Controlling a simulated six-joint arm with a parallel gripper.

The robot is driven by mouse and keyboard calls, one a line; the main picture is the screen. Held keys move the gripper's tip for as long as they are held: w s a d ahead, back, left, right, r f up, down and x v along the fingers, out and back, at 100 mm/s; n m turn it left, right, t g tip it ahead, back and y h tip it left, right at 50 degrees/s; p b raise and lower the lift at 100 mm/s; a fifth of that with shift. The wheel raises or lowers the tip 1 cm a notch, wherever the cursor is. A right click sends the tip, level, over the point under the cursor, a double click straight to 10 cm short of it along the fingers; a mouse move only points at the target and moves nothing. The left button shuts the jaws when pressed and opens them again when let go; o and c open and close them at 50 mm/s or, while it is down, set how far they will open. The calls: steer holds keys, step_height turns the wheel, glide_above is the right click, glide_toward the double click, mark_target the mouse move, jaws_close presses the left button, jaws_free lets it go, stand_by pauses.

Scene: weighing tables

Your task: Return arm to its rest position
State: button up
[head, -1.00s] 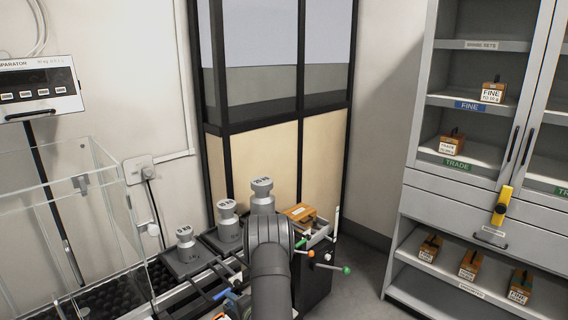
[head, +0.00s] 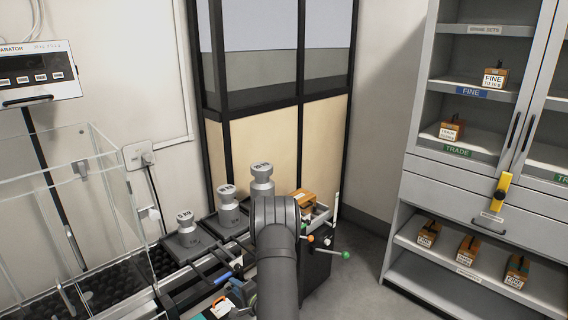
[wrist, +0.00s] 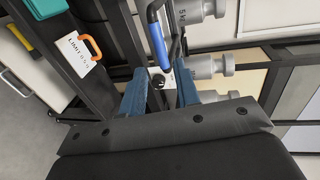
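My arm (head: 276,245) rises at the lower middle of the head view, in front of the weighing bench. It hides my gripper from that camera. In the wrist view my gripper (wrist: 160,85) shows two blue fingers spread apart, with a clear gap between them. I see nothing held; a pale plate with a black knob (wrist: 157,80) shows through the gap, behind the fingers. A blue-sleeved lever (wrist: 158,42) stands just beyond the fingertips.
Grey weights (head: 185,232) stand along the bench beside my arm. A wooden box (head: 302,198) and coloured knobs (head: 346,255) are to its right. A clear case (head: 60,215) is at left, a cabinet (head: 455,205) at right. Bare floor (head: 350,290) lies between bench and cabinet.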

mark_target(223, 277)
steer(key=x, duration=0.8)
steer(key=shift+w+a, duration=0.25)
steer(key=shift+a, duration=0.1)
steer(key=s+a, duration=3)
steer(key=shift+s, duration=0.1)
